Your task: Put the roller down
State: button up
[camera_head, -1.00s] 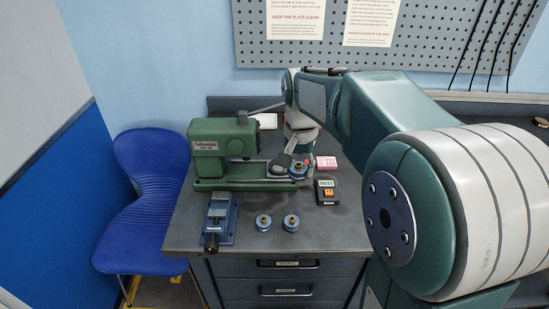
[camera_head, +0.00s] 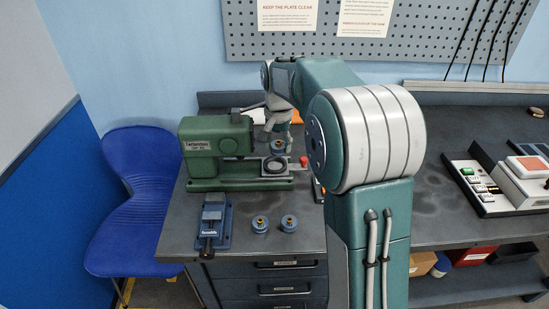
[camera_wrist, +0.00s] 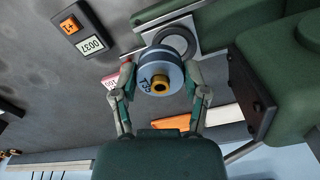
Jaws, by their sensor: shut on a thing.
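The held roller (camera_wrist: 158,88) is blue-grey with a brass hub and dark lettering on its side. My gripper (camera_wrist: 162,92) is shut on it, one finger on each side. In the head view the roller (camera_head: 278,147) hangs just behind the ring on the plate of the green press (camera_head: 205,170). In the wrist view the press's pale plate with its dark ring (camera_wrist: 176,40) shows past the roller and is partly covered by it. I cannot tell the height of the roller above the bench.
A blue vise (camera_head: 214,222) stands left of the loose rollers. An orange item (camera_wrist: 176,123) lies behind. My arm hides part of the bench; its front right of the rollers is clear.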

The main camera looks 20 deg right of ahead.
send_over(275, 166)
notch_tip(275, 166, down, 5)
jog(key=shift+f, duration=0.1)
jog(key=shift+w+f, duration=0.1)
jog(key=shift+f, duration=1.5)
jog(key=shift+f, duration=0.45)
jog(key=shift+f, duration=0.15)
jog(key=o, duration=1.2)
jog(key=shift+f, duration=0.1)
notch_tip(275, 166, up, 13)
jog(key=shift+r, duration=0.2)
